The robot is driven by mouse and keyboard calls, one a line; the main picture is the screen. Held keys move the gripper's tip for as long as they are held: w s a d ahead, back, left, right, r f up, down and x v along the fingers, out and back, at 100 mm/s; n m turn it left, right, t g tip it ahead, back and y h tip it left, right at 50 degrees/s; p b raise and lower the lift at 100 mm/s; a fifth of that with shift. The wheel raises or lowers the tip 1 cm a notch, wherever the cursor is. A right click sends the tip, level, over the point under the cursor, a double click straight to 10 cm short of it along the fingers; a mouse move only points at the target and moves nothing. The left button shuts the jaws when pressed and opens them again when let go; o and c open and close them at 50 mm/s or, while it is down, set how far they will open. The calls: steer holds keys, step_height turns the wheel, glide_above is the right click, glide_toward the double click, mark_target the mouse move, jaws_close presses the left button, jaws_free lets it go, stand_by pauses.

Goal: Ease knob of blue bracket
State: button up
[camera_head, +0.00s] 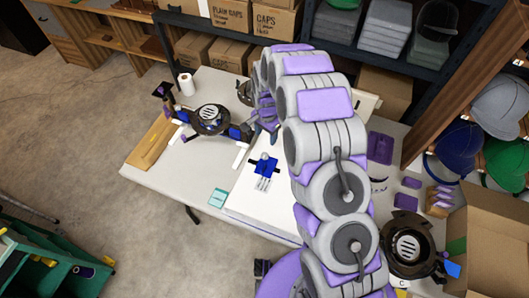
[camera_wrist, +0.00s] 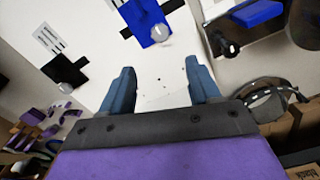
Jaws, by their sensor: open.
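The blue bracket (camera_head: 265,168) is fixed on the white board (camera_head: 250,200) in the middle of the table. In the wrist view the blue bracket (camera_wrist: 146,14) is at the top, cut off by the edge, with a pale round knob (camera_wrist: 159,33) at its lower end and black tabs at its sides. My gripper (camera_wrist: 162,76) is open and empty. Its two blue-grey fingers are apart, below the knob in the picture and not touching it. In the head view my gripper (camera_head: 263,122) is partly hidden by my arm, beyond the bracket.
A black bracket (camera_wrist: 65,71) with a grey knob is left of the blue one in the wrist view. Round black hoop fixtures stand at the table's left (camera_head: 210,119) and right (camera_head: 408,245). A teal pad (camera_head: 218,197) lies near the front edge. Shelves and boxes (camera_head: 276,19) stand behind.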

mark_target(265, 154)
steer(key=f, duration=0.3)
steer(key=f+b, duration=0.1)
steer(key=f, duration=0.7)
steer(key=shift+a+f+b, duration=0.15)
steer(key=shift+a+b, duration=0.15)
steer(key=shift+a, duration=0.05)
steer(key=shift+d+f, duration=0.1)
steer(key=shift+f, duration=0.25)
steer(key=shift+d+f, duration=0.3)
steer(key=shift+f, duration=0.05)
steer(key=shift+a, duration=0.25)
steer(key=c, duration=0.4)
steer(key=shift+d, duration=0.1)
steer(key=c, duration=0.6)
steer(key=shift+c, duration=0.3)
